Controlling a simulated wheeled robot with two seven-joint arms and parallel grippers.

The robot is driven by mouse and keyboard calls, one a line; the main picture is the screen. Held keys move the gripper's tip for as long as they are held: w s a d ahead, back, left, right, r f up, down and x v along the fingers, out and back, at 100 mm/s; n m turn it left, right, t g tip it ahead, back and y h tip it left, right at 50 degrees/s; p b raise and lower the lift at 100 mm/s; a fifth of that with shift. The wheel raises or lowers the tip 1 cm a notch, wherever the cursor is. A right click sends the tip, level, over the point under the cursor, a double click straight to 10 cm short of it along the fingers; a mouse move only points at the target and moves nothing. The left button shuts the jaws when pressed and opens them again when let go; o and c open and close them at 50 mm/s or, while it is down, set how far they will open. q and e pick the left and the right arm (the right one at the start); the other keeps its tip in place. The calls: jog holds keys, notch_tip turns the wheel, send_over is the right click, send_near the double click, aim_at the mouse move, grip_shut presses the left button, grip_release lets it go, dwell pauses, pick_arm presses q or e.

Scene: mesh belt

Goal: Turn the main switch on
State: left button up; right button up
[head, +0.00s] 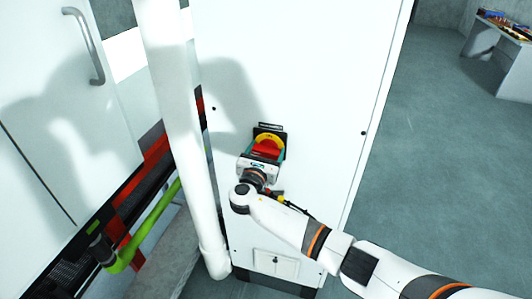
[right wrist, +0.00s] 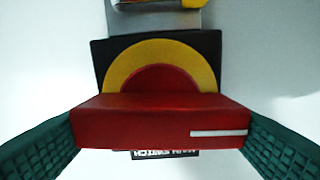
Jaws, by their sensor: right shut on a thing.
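The main switch is a red handle (head: 265,149) on a yellow disc (head: 270,137) with a dark backing plate, set on the front of a white cabinet. In the right wrist view the red handle (right wrist: 160,122) lies level across the picture, with a white line at its right end. The yellow disc (right wrist: 160,70) shows behind it, and a partly hidden label is below. My right gripper (head: 266,154) is at the switch. Its two green fingers (right wrist: 160,135) are shut on the handle's left and right ends. My left gripper is not in view.
The white cabinet (head: 310,90) fills the middle. A white vertical pipe (head: 175,120) stands just left of the switch. A green tube (head: 150,225) and a white door with a handle (head: 88,45) are farther left. Open floor (head: 440,150) lies to the right, with a table at the back right.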

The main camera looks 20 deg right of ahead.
jog(key=m+b, duration=0.3)
jog(key=m, duration=0.1)
jog(key=shift+f, duration=0.25)
jog(key=m+b, duration=0.9)
jog(key=shift+s+d+f, duration=0.15)
jog(key=shift+f, duration=0.05)
jog(key=shift+r+m+b, duration=0.1)
jog(key=shift+m+b, duration=1.9)
jog(key=shift+b, duration=0.05)
jog(key=o, duration=1)
jog(key=b+v, duration=0.2)
jog(key=v, duration=1)
